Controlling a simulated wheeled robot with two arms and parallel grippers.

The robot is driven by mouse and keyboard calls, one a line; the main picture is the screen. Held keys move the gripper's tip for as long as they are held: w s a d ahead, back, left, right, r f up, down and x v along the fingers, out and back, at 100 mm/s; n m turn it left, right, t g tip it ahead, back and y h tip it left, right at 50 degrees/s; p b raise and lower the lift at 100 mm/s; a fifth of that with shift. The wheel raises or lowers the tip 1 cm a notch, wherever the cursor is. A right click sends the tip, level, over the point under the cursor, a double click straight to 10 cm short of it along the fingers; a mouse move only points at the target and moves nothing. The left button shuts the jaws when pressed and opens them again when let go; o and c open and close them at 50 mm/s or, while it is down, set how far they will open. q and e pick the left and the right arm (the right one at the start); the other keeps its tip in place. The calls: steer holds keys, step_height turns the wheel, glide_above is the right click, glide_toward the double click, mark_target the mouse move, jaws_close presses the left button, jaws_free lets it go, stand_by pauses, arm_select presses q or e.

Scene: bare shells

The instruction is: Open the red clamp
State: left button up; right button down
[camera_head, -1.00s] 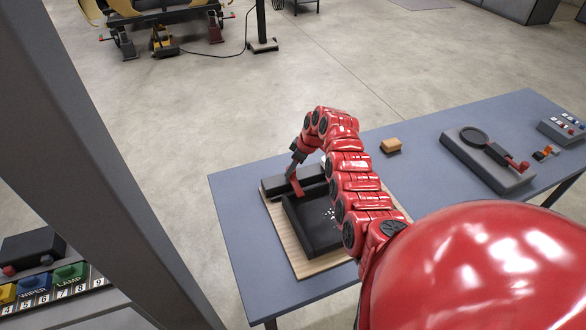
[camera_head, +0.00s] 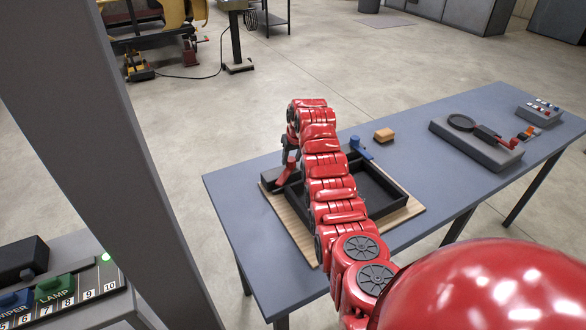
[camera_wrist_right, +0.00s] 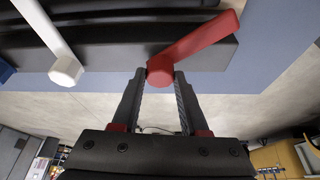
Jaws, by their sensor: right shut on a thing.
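The red clamp (camera_head: 285,179) is a red lever at the left end of the black block on the back edge of a black tray (camera_head: 377,190). In the right wrist view the red clamp (camera_wrist_right: 203,40) is a flat bar with a round knob at its near end. My right gripper (camera_head: 288,150) is at the clamp's upper end, partly hidden by my own red arm. In the wrist view its fingers (camera_wrist_right: 159,78) are shut on the knob. My left gripper is not in view.
A blue clamp (camera_head: 360,148) is at the block's right; a white clamp (camera_wrist_right: 50,40) shows beside the red one. The tray is on a wooden board (camera_head: 408,211).

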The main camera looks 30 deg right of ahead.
mark_target(284, 180)
steer(key=m+b, duration=0.1)
steer(key=m, duration=0.1)
steer(key=m+h+b, duration=0.1)
steer(key=m+b, duration=0.1)
steer(key=shift+w+a+f+g+h, duration=0.1)
steer(key=shift+w+a+g+h, duration=0.1)
steer(key=shift+g+h, duration=0.1)
steer(key=shift+s+m+g+h+b, duration=0.1)
steer(key=shift+m+g+h+b, duration=0.35)
steer(key=shift+m+b, duration=1)
steer(key=shift+m+p, duration=0.4)
steer(key=shift+m, duration=0.05)
steer(key=shift+c, duration=2.1)
jaws_free()
steer(key=shift+r, duration=0.3)
steer(key=b+v, duration=0.3)
steer(key=v, duration=1.4)
